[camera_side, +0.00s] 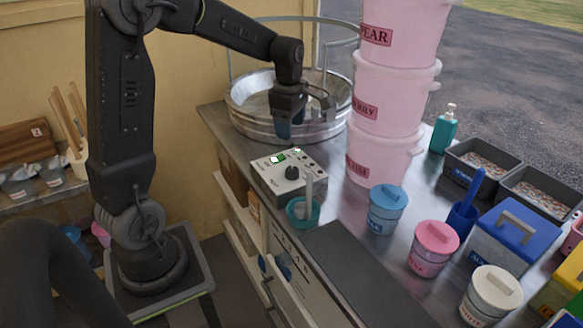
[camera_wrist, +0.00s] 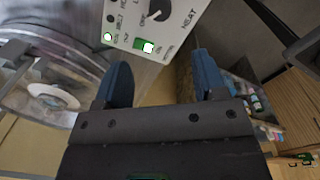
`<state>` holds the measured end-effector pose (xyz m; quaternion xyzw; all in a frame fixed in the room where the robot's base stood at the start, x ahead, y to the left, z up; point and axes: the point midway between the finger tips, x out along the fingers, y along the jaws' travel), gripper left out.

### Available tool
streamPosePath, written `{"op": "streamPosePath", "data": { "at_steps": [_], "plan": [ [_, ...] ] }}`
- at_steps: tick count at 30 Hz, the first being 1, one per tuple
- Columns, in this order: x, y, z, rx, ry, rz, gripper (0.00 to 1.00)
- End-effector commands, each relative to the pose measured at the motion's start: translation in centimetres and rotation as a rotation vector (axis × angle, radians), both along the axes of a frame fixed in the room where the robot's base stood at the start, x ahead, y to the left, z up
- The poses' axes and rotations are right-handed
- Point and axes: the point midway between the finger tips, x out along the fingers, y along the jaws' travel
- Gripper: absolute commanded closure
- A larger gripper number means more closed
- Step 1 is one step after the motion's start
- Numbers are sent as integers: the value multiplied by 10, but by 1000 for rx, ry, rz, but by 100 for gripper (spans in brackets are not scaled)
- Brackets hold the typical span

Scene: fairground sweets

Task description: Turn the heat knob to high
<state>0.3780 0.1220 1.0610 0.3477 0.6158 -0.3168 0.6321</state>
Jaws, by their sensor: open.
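The heat knob (camera_side: 292,172) is a black round knob on top of a pale control box (camera_side: 272,187) at the bench's edge. In the wrist view the knob (camera_wrist: 157,9) is cut by the top edge, next to the word HEAT. A light mark on it seems to lie toward the OFF lettering, but its exact setting is hard to tell. My gripper (camera_side: 284,130) hangs above and behind the box, in front of the metal bowl. In the wrist view my gripper (camera_wrist: 161,72) has its blue fingers wide apart, empty, and clear of the knob.
A wide metal bowl (camera_side: 241,108) with a wire hoop stands behind the box. Stacked pink tubs (camera_side: 385,125) rise to its right. A teal cup (camera_side: 296,219) with a pale stick stands close in front of the box. Lidded blue (camera_side: 386,219) and pink (camera_side: 432,258) pots stand farther right.

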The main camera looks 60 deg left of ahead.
Motion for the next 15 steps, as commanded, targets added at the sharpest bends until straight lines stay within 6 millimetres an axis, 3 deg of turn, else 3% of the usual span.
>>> {"op": "streamPosePath", "data": {
  "at_steps": [5,15],
  "plan": [
    [0,0,-23,-3,6,1,36],
    [3,2,-92,-4,4,-2,36]
  ]
}}
